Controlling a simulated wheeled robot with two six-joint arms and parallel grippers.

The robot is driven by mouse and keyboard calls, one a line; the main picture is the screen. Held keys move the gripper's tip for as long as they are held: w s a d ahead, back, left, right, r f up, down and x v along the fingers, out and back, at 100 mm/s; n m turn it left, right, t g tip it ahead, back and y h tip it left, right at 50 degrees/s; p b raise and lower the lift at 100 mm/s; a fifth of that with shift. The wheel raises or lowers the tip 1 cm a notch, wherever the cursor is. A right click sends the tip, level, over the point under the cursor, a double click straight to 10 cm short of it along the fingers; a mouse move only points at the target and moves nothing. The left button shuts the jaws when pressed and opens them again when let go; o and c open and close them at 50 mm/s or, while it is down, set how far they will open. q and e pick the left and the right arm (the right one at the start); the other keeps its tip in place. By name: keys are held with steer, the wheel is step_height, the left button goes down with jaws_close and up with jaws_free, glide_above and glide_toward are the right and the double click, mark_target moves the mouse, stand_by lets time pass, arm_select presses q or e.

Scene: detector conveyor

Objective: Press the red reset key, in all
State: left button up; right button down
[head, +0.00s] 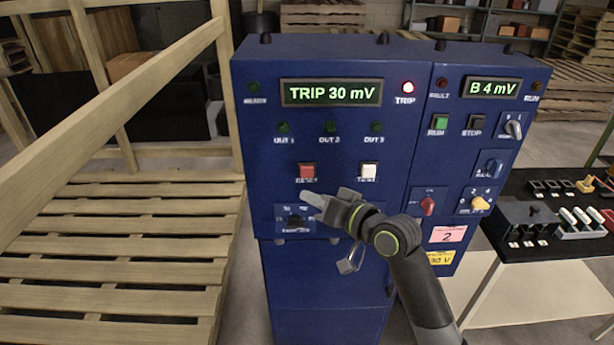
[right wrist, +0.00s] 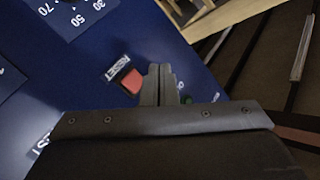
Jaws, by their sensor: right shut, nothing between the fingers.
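The red reset key (head: 307,171) sits on the blue cabinet's front panel (head: 340,145), above its RESET label. It also shows in the right wrist view (right wrist: 131,82), just left of the fingertips. My right gripper (head: 306,198) is shut and empty. In the head view its fingers point left, just below the reset key. In the right wrist view the closed fingers (right wrist: 159,72) are beside the key; whether they touch it I cannot tell. The display (head: 332,92) reads "TRIP 30 mV" and the red TRIP lamp (head: 408,87) is lit. My left gripper is not in view.
A white TEST key (head: 369,171) sits right of the reset key. A dial (head: 295,220) is below it, partly behind my gripper. The right panel has a green RUN key (head: 440,122), a black STOP key (head: 475,122) and several knobs. Wooden pallets (head: 110,245) lie left.

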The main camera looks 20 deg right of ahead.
mark_target(301, 174)
steer(key=shift+w+d+b, duration=0.2)
steer(key=shift+w+d, duration=0.05)
steer(key=shift+w, duration=0.6)
steer(key=shift+w+d+b, duration=0.15)
steer(key=shift+w+d, duration=0.05)
steer(key=shift+w, duration=0.65)
steer(key=shift+w+d+b, duration=0.2)
steer(key=shift+w+d, duration=0.05)
steer(key=shift+w, duration=0.6)
steer(key=shift+w+d, duration=0.15)
steer(key=shift+w, duration=0.2)
steer(key=shift+w+d, duration=0.1)
steer(key=shift+w, duration=0.4)
stand_by(0.7)
steer(key=shift+s, duration=0.1)
steer(key=shift+s+a+p, duration=0.25)
steer(key=shift+s+p, duration=0.25)
steer(key=shift+s, duration=0.3)
